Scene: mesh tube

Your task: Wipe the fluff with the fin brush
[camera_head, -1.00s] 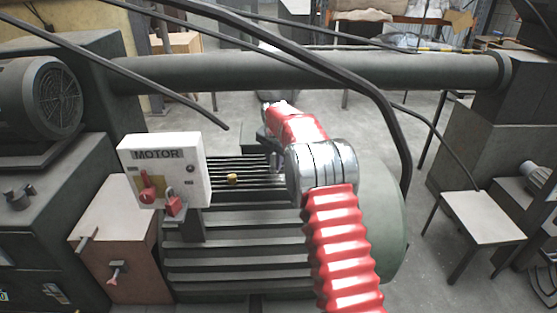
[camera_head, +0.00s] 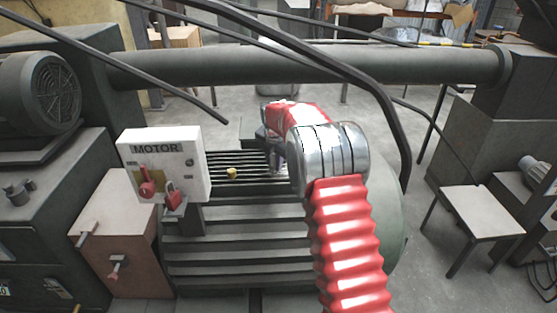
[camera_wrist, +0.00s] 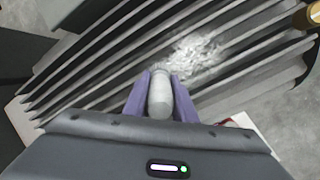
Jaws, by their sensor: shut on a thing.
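The fluff (camera_wrist: 196,54) is a pale, whitish-grey patch lying across several of the dark motor fins (camera_wrist: 85,80) in the wrist view. My gripper (camera_wrist: 160,90) is in the lower middle of the wrist view, with its two purple fingers shut on a rounded light-grey thing (camera_wrist: 160,95), apparently the handle of the fin brush. The bristles are hidden below it. The fluff is just ahead and to the right of the held thing; contact cannot be told. In the head view my gripper is mostly hidden behind my red and silver arm, over the fins (camera_head: 250,162).
A white MOTOR box (camera_head: 165,165) with red switch and padlock stands left of the fins. A small yellow fitting (camera_head: 232,174) sits on the motor, at upper right in the wrist view (camera_wrist: 314,16). A thick pipe (camera_head: 300,68) and cables cross above.

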